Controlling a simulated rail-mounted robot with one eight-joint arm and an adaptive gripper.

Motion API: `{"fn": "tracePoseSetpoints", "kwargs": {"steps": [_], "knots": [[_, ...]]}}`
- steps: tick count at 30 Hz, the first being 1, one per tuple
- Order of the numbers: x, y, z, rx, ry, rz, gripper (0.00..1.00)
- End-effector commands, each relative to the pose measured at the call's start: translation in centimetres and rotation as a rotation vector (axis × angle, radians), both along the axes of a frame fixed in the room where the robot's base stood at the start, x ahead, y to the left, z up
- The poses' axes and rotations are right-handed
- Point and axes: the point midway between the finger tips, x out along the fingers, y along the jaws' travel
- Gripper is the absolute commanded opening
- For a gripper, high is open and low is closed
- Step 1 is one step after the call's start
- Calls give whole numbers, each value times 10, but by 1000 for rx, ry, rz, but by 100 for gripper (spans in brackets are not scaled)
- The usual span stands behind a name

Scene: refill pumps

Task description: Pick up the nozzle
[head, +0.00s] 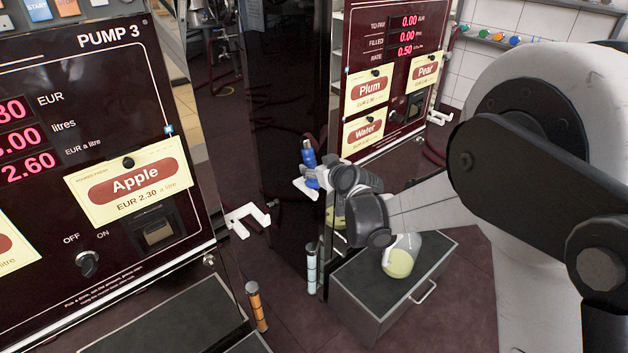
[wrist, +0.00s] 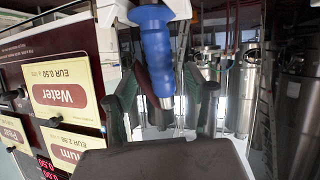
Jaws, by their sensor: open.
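The nozzle (head: 309,157) is blue with a metal tip, and part of it is hidden by my gripper in the head view. In the wrist view, which is upside down, the nozzle (wrist: 156,45) has a ribbed blue grip and a grey metal spout. A white holder (wrist: 180,8) is at its blue end. My gripper (head: 318,176) is at the nozzle, beside the dark pump post. In the wrist view my gripper (wrist: 160,88) is open, with one finger on each side of the nozzle and gaps visible around the spout.
A jug of pale yellow liquid (head: 399,262) stands on a grey box (head: 352,293) below my arm. An empty white holder (head: 247,218) sticks out at the left. Pump 3 (head: 90,130) fills the left side.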

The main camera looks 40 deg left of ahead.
Motion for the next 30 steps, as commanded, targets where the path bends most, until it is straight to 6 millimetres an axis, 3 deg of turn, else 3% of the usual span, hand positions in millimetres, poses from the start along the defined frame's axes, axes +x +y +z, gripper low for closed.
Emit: {"fn": "tracePoseSetpoints", "kwargs": {"steps": [9, 17, 28, 30], "knots": [[17, 33, -19, 0, 0, -1, 50], [19, 36, -21, 0, 0, 0, 50], [19, 36, -21, 0, 0, 0, 2], [19, 36, -21, 0, 0, 0, 0]]}}
